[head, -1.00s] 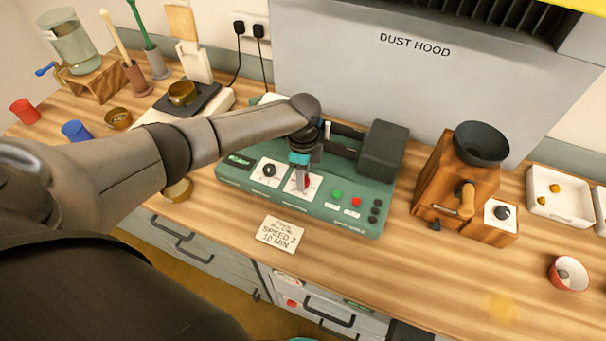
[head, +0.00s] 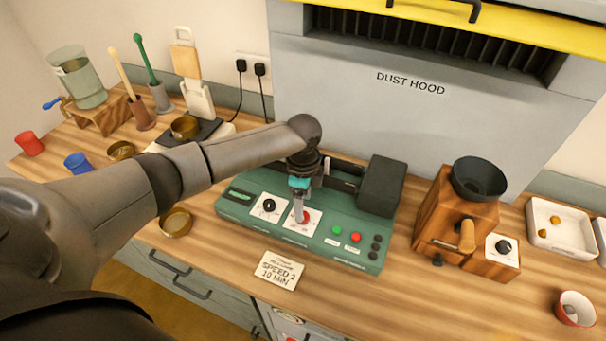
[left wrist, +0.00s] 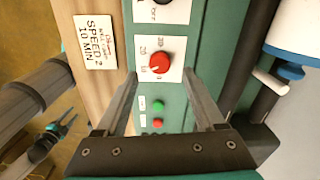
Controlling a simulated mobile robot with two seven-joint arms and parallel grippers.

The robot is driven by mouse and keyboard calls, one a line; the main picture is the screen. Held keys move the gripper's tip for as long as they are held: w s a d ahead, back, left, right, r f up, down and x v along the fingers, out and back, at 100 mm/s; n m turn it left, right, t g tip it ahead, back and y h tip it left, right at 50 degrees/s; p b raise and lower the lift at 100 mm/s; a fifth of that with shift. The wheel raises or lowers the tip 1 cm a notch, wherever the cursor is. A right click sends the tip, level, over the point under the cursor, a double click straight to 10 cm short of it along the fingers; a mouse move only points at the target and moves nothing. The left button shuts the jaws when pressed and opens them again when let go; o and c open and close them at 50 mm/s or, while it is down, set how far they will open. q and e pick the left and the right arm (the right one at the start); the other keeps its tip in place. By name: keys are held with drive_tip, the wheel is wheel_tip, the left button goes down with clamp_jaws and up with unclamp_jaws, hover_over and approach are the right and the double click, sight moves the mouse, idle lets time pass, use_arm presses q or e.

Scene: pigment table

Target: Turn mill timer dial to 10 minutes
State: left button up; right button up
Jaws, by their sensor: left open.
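The green mill control panel (head: 235,208) stands on the table. Its red dial (left wrist: 159,63) sits on a white plate with numbers around it, and the dial's setting is too small to read surely. My left gripper (left wrist: 160,74) is open, with one finger on each side of the red dial and gaps visible. In the head view my left gripper (head: 300,216) points down at the dial and partly hides it. A second gripper, seemingly my right one (left wrist: 66,122), shows small at the left of the wrist view; its jaws are unclear.
A black dial (head: 269,205) is left of the red one; green (head: 336,230) and red (head: 355,237) buttons are to the right. A note (head: 278,270) reading "SPEED 2 10 MIN" lies in front. A wooden grinder (head: 440,215) stands to the right.

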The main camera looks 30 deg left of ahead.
use_arm(q)
wheel_tip(320, 180, up, 11)
drive_tip(key=shift+s, duration=0.1)
idle(0.7)
